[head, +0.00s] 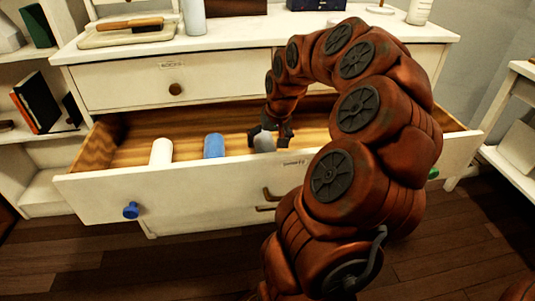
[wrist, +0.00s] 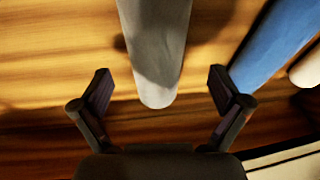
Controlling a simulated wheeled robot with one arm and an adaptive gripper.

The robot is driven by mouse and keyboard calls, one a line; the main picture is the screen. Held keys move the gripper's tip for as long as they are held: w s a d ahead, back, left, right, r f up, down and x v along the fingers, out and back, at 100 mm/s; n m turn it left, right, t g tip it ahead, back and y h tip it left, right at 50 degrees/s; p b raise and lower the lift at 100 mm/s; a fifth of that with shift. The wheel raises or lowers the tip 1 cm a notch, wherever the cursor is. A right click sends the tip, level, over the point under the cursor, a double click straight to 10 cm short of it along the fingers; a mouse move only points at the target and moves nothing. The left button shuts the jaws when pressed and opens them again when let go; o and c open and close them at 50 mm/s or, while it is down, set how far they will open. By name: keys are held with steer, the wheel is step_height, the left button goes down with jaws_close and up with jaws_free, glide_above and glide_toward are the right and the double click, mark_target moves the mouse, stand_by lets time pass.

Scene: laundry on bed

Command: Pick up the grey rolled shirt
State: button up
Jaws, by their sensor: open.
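The grey rolled shirt (head: 264,141) lies in the open wooden drawer in the head view, partly hidden by my gripper (head: 270,132). In the wrist view the grey rolled shirt (wrist: 156,45) is a pale roll running from the top edge to a rounded end near the middle. My gripper (wrist: 160,92) is open, with one finger on each side of the roll's near end. Gaps show between the roll and both fingers, and nothing is held.
A blue roll (head: 214,146) and a white roll (head: 161,151) lie left of the grey one in the drawer. The drawer's white front panel (head: 110,190) stands close in front of them. Bare drawer floor (wrist: 60,60) lies beside the grey roll.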

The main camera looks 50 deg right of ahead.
mark_target(269, 146)
steer(key=b+x, duration=0.1)
steer(key=x, duration=0.3)
steer(key=shift+d+f+b, duration=0.2)
steer(key=shift+f+b, duration=0.05)
steer(key=shift+b, duration=0.15)
steer(key=shift+s, duration=0.1)
steer(key=c, duration=1.4)
